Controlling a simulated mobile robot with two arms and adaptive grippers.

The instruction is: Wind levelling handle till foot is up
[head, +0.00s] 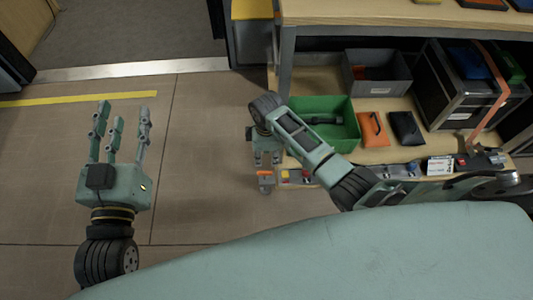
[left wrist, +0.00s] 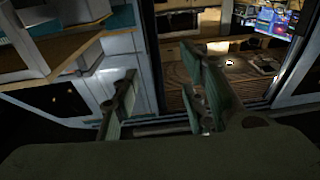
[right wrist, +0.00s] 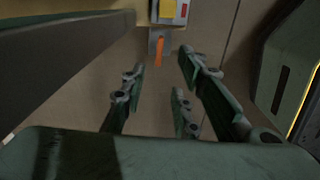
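The levelling handle (head: 265,174) has an orange part and a grey bracket. It sits at the left end of a control strip along the bench's front edge. The right wrist view shows the orange handle (right wrist: 159,50) ahead of the spread fingers. My right gripper (head: 267,160) is just above the handle in the head view, open, with nothing between its fingers. My left gripper (head: 121,125) is open and empty over the bare floor, far to the left of the handle. I cannot make out the levelling foot in any view.
The control strip (head: 310,178) carries coloured buttons. A green tray (head: 343,108), a grey bin (head: 385,85), orange and black pouches and a strapped black case (head: 455,105) stand on the lower shelf. The floor (head: 200,195) at the left is clear.

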